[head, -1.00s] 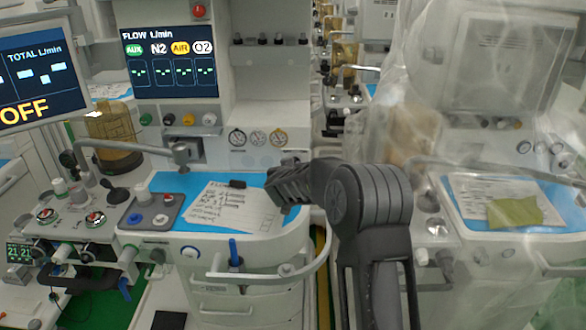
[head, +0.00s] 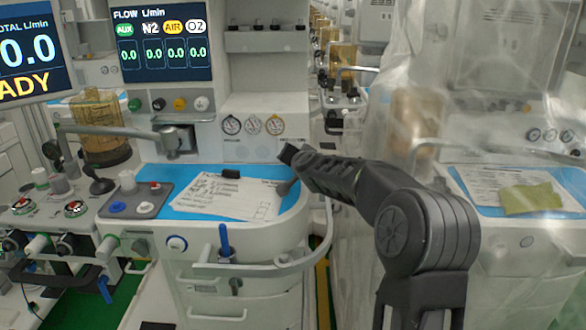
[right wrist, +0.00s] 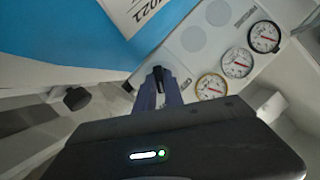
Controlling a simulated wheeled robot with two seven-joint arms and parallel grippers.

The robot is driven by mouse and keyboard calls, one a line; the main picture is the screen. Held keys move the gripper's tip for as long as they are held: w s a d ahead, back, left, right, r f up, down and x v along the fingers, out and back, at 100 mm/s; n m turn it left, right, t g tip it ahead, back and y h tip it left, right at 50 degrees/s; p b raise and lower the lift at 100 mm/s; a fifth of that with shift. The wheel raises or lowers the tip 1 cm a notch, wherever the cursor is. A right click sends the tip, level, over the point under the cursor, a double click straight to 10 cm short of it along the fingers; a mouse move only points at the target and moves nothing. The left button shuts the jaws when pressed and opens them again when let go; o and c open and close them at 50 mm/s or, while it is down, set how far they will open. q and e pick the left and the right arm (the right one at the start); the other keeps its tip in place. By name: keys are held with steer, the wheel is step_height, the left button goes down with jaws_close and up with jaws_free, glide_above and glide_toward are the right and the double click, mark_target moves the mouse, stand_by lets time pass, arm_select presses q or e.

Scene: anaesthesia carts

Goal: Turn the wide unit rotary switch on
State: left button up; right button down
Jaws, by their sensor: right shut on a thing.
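The wide unit is the white cart on the left, with a flow screen (head: 160,45) and a side screen (head: 25,50). The side screen reads 0.0 with "ADY" visible, and the flow screen reads 0.0 in each column. My right gripper (head: 288,154) reaches in from the right to the panel below the gauges. In the right wrist view its fingers (right wrist: 158,92) are closed around a small dark knob, the rotary switch (right wrist: 158,74). The switch is mostly covered by the fingers, and in the head view my gripper hides it. My left gripper is not in view.
Three round gauges (head: 253,125) sit just above my right gripper. A written sheet (head: 230,198) and a black marker lie on the blue worktop (head: 185,209). A curved rail (head: 310,253) edges its front. A plastic-covered cart (head: 480,110) stands close on the right.

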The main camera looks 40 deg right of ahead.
stand_by(0.5)
steer(key=c, duration=1.4)
jaws_free()
steer(key=shift+c, duration=0.2)
step_height(320, 180, up, 2)
glide_above(300, 186)
steer(key=shift+w+d+r+p, duration=0.2)
steer(key=shift+w+p, duration=0.1)
steer(key=shift+p, duration=0.15)
steer(key=shift+s+a, duration=0.2)
